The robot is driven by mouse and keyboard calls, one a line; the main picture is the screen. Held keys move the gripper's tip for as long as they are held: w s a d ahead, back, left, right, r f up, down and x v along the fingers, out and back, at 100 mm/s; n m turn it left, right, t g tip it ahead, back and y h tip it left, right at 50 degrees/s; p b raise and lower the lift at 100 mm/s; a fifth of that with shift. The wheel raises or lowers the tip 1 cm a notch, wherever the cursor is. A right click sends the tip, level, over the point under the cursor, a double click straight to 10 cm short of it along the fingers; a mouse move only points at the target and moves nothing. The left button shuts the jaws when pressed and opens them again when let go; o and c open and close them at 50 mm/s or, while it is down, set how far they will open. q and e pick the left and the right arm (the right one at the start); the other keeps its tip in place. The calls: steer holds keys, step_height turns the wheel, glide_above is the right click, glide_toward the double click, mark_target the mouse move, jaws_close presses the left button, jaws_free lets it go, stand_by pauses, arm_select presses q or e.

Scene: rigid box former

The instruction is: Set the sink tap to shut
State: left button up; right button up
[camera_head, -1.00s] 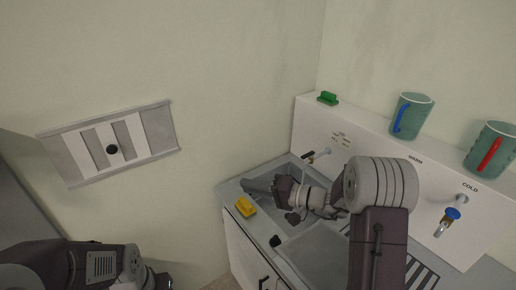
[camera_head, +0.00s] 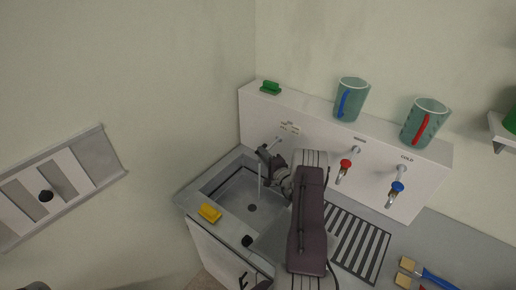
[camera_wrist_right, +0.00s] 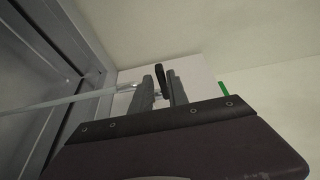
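The sink tap (camera_head: 278,139) is on the white back panel at the left end, above the sink basin (camera_head: 232,196). A thin pale stream of water (camera_head: 260,178) runs down from it; the stream also shows in the right wrist view (camera_wrist_right: 55,104). The tap's black lever (camera_wrist_right: 160,76) stands between the fingers of my right gripper (camera_wrist_right: 163,88). That gripper is open around the lever, with gaps visible. In the head view my right gripper (camera_head: 266,155) is at the tap and partly covers it. My left gripper is out of view.
A yellow sponge (camera_head: 209,212) lies on the sink's front edge. A red-handled WARM tap (camera_head: 345,166) and a blue-handled COLD tap (camera_head: 396,188) are to the right.

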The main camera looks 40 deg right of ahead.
steer(key=shift+w+d+r, duration=0.1)
steer(key=shift+w+d, duration=0.05)
steer(key=shift+w, duration=0.4)
steer(key=shift+w+d+r, duration=0.1)
steer(key=shift+w, duration=0.45)
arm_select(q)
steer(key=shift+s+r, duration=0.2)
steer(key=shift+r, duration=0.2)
arm_select(e)
steer(key=shift+w+f, duration=0.1)
steer(key=shift+w, duration=0.15)
